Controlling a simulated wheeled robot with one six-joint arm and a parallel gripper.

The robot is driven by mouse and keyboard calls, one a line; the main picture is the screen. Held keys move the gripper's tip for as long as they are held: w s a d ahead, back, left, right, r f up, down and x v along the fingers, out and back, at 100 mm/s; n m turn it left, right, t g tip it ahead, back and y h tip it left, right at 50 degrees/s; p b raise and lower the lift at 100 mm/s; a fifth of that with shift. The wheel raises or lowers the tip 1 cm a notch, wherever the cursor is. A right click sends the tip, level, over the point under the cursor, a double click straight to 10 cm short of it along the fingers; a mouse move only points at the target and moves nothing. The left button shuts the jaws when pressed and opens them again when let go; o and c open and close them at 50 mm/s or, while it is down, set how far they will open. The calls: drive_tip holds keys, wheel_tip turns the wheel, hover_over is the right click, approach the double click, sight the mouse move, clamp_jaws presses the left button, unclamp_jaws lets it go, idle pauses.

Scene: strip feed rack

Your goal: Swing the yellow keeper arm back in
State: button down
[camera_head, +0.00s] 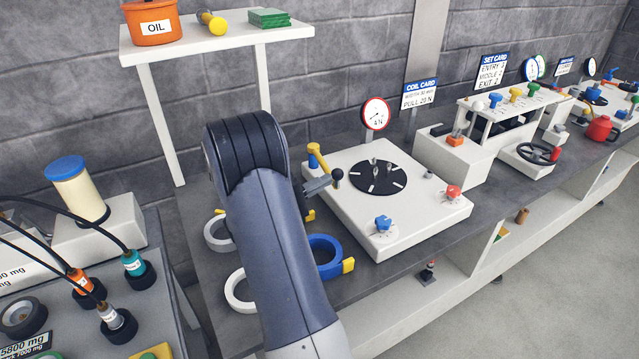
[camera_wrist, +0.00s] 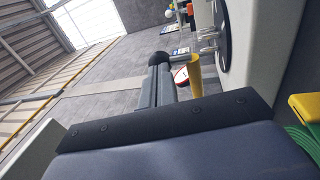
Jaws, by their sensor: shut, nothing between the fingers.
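The fingers hide part of the knob's stem.
Blue and white rings (camera_head: 325,250) lie on the bench left of the unit, beside my arm. A round gauge (camera_head: 376,113) and a coil card (camera_head: 420,93) stand behind it. A shelf (camera_head: 225,36) with an oil pot (camera_head: 152,24) is at the back left.

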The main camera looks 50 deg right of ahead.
drive_tip(key=shift+s+d, duration=0.1)
drive_tip(key=s+d+b, duration=0.1)
drive_tip(key=d+b, duration=0.1)
drive_tip(key=b, duration=0.1)
drive_tip(key=s+d+t+b, duration=0.1)
drive_tip(key=s+d+b, duration=0.1)
drive_tip(key=d, duration=0.1)
drive_tip(key=s+d+n+t+b, duration=0.1)
drive_tip(key=d+b, duration=0.2)
drive_tip(key=shift+s+d+f+b, duration=0.15)
drive_tip(key=shift+s+f+b, duration=0.05)
drive_tip(key=shift+f+b, duration=0.15)
drive_tip(key=shift+h, duration=0.3)
drive_tip(key=b+x, duration=0.2)
drive_tip(key=x, duration=0.1)
drive_tip(key=w+f+b+x, duration=0.1)
drive_tip(key=b+x, duration=0.3)
drive_tip(key=x, duration=0.1)
drive_tip(key=shift+w+d+f+b, duration=0.1)
drive_tip(key=shift+w+d+b, duration=0.15)
drive_tip(key=shift+d, duration=0.3)
drive_tip(key=shift+w+d+b, duration=0.2)
drive_tip(key=shift+d+b, duration=0.35)
drive_tip(key=shift+d, duration=0.35)
